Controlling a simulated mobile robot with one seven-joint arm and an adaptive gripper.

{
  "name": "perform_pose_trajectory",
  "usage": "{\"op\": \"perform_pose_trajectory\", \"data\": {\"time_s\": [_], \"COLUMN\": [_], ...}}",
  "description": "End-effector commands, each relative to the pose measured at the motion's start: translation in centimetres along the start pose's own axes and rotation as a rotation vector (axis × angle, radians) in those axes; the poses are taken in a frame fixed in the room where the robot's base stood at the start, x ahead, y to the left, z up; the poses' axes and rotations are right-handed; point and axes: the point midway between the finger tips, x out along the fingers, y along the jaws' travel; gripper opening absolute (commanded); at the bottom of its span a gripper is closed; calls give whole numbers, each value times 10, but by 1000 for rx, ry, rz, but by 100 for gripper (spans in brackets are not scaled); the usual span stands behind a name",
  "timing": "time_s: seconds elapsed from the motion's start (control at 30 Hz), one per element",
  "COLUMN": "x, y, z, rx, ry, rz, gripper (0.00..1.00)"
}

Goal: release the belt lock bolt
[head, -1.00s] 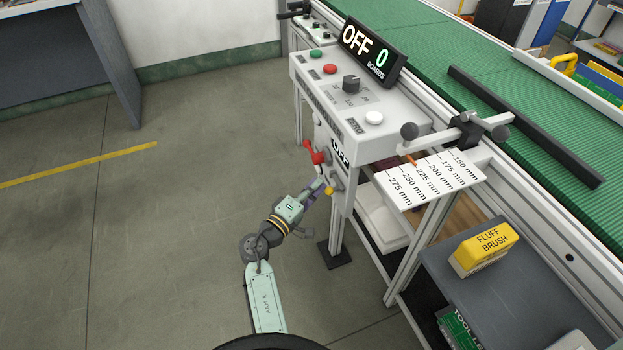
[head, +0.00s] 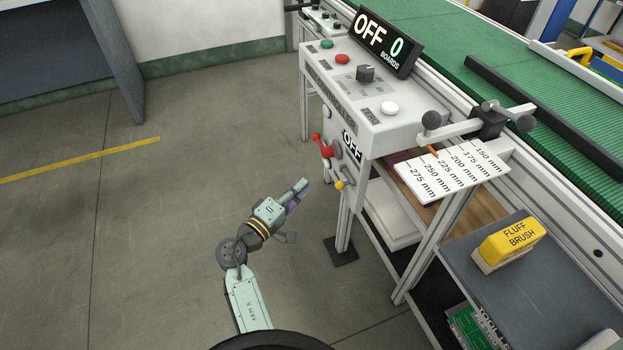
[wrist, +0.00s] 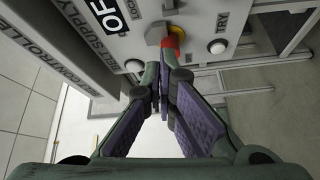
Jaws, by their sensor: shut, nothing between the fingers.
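The control cabinet's end panel faces the floor aisle. It carries a red lever (head: 322,147), also seen in the wrist view (wrist: 173,45), where a yellow plate shows behind it. A yellow knob (head: 339,184) sits lower on the panel in the head view. Pale round knobs (wrist: 217,46) and (wrist: 134,65) flank the red lever in the wrist view. I cannot tell for sure which part is the belt lock bolt. My gripper (head: 303,184) is shut and empty, left of the yellow knob and apart from the panel; its fingers (wrist: 162,80) partly cover the wrist view.
The display (head: 382,42) above reads OFF and 0 boards. A white length scale (head: 450,172) and a cart shelf (head: 480,270) with a yellow fluff brush (head: 512,240) stand right of the panel. A leg foot (head: 341,251) stands below. The floor to the left is clear.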

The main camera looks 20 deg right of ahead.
Motion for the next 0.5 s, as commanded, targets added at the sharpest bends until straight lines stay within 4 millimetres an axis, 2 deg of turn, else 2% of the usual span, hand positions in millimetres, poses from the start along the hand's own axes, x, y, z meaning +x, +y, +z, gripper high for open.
{"op": "perform_pose_trajectory", "data": {"time_s": [0.1, 0.2, 0.5], "x": [-16, -23, -26], "y": [-1, 0, 1], "z": [0, 0, 0], "rx": [-1, -1, 0], "ry": [2, 0, 0], "rz": [1, 1, 1], "gripper": [0, 0, 0]}}
